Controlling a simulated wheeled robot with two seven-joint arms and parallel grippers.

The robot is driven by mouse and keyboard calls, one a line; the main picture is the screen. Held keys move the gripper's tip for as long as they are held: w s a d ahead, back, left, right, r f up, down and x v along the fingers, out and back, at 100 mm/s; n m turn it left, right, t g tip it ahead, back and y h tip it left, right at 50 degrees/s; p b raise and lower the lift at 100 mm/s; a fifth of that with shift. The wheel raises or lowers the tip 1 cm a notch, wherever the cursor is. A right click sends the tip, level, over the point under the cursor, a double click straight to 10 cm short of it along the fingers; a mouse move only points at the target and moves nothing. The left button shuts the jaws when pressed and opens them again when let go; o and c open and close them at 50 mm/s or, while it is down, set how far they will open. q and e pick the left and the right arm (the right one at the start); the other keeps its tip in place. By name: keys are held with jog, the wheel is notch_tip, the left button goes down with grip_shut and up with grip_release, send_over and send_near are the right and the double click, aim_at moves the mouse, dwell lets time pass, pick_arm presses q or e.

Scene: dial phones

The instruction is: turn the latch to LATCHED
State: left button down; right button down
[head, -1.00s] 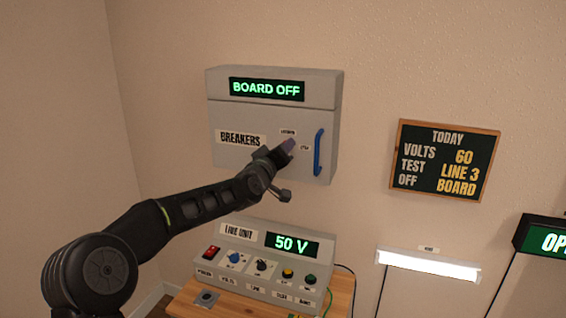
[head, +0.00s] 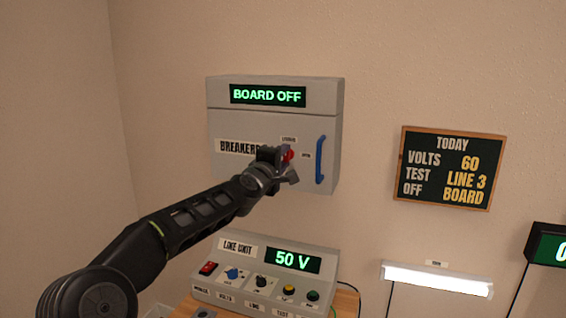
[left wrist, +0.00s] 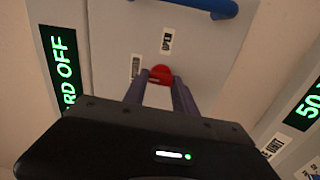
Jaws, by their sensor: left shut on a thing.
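The breaker box (head: 225,120) hangs on the wall with its door shut and a "BOARD OFF" display on top. On its door is a red latch knob (head: 288,155), partly hidden behind my left gripper (head: 285,160) in the head view. In the left wrist view the red latch (left wrist: 161,74) sits between the two fingertips of my left gripper (left wrist: 160,82), which is shut on it. Two small labels stand beside the latch; the latch's exact angle is hard to tell. My right gripper is not in view.
A blue door handle (head: 320,158) is right of the latch. Below, the line unit (head: 265,285) shows "50 V" on a wooden table. A chalkboard (head: 450,168), a lit lamp (head: 437,281) and a green sign (head: 548,247) are at the right.

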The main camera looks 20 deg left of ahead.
pick_arm(q)
jog(key=shift+n, duration=0.3)
jog(key=c, duration=1)
grip_release()
jog(key=s+b, duration=0.3)
jog(key=s, duration=0.4)
jog(key=shift+s+a+b, duration=0.15)
jog(key=shift+s+b, duration=0.25)
jog(key=shift+f, duration=0.1)
